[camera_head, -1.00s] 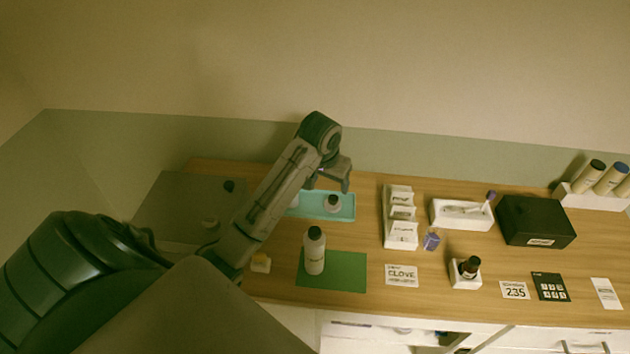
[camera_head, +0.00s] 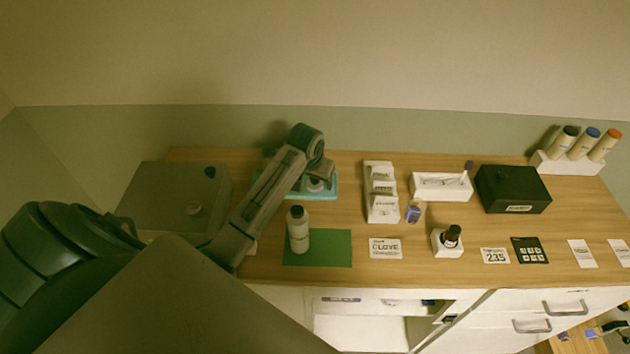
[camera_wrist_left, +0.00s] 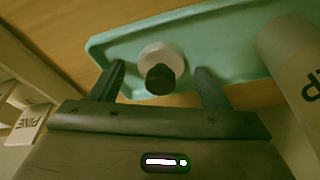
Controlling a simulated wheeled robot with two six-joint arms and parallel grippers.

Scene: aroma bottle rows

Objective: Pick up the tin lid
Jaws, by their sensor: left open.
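The tin lid, a pale disc with a dark knob, lies on the teal tray (camera_wrist_left: 225,42) and shows in the left wrist view (camera_wrist_left: 172,52). In the head view the lid (camera_head: 315,186) is partly covered by my gripper, on the teal tray (camera_head: 330,194). My left gripper (camera_head: 318,178) is open above the lid. In the left wrist view my gripper's fingers (camera_wrist_left: 160,78) stand on either side of the knob, apart from it. A pale cylinder with dark letters (camera_wrist_left: 290,65) stands at the right of that view; I cannot tell if it is the tin.
A white bottle (camera_head: 298,232) stands at the green mat (camera_head: 330,248) in front of the tray. A white card rack (camera_head: 382,195) stands right of the tray. A black box (camera_head: 512,190) and a white holder with several tubes (camera_head: 565,163) are farther right.

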